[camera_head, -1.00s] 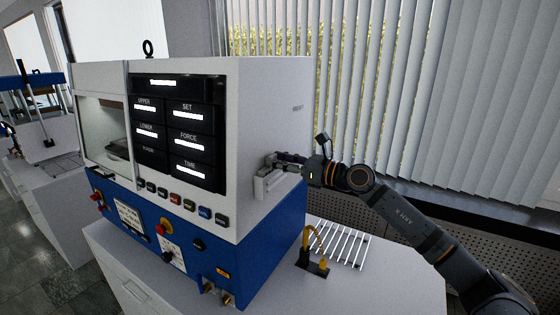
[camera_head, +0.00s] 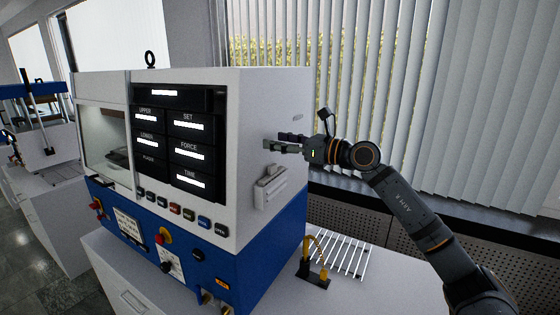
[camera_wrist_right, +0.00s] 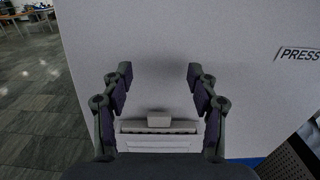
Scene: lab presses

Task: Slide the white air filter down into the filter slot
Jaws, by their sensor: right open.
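The white air filter (camera_head: 271,175) sits in the filter slot (camera_head: 270,192) on the right side wall of the press. In the right wrist view the filter's small grip tab (camera_wrist_right: 158,118) stands up above the slot frame (camera_wrist_right: 160,142), centred between the fingers. The filter looks upright and low in the slot; its lower part is hidden inside. My right gripper (camera_head: 270,141) is open and empty, above the filter and apart from it. In the right wrist view its two spread fingers (camera_wrist_right: 159,75) face the bare white wall. My left gripper is not in view.
The white and blue press (camera_head: 220,240) stands on a light bench (camera_head: 380,285). A black and yellow fitting (camera_head: 314,272) and a white wire rack (camera_head: 345,256) lie right of it. Blinds and a window sill are behind my right arm.

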